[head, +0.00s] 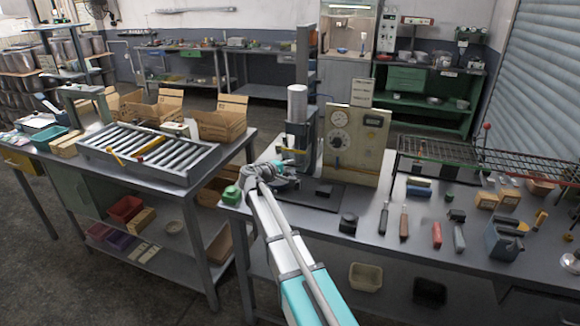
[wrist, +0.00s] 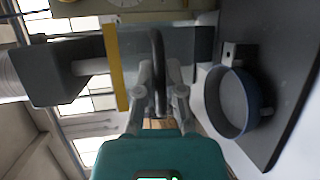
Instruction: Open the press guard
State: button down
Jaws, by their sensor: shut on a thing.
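The press (head: 297,103) stands on the right-hand bench, a grey column beside a beige panel with dials (head: 352,142). My arm reaches up to it, and my gripper is small and partly hidden there in the head view. In the wrist view my gripper (wrist: 159,97) is shut on an upright black bar, the guard handle (wrist: 157,45). The press guard (wrist: 117,68) shows beside it as a clear panel with a yellow edge strip. I cannot make out the guard clearly in the head view, nor how far open it stands.
A round blue-rimmed pan (wrist: 239,101) lies to the right in the wrist view. A dark block of the press (wrist: 68,70) is at the left. A roller conveyor (head: 148,150) stands left, with several hand tools right.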

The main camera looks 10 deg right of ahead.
aim_at(298, 154)
jog(key=shift+r+p, duration=1.6)
jog(key=shift+r, duration=0.4)
jog(key=c, duration=0.7)
grip_release()
jog(key=shift+f, duration=0.1)
jog(key=shift+f, duration=0.1)
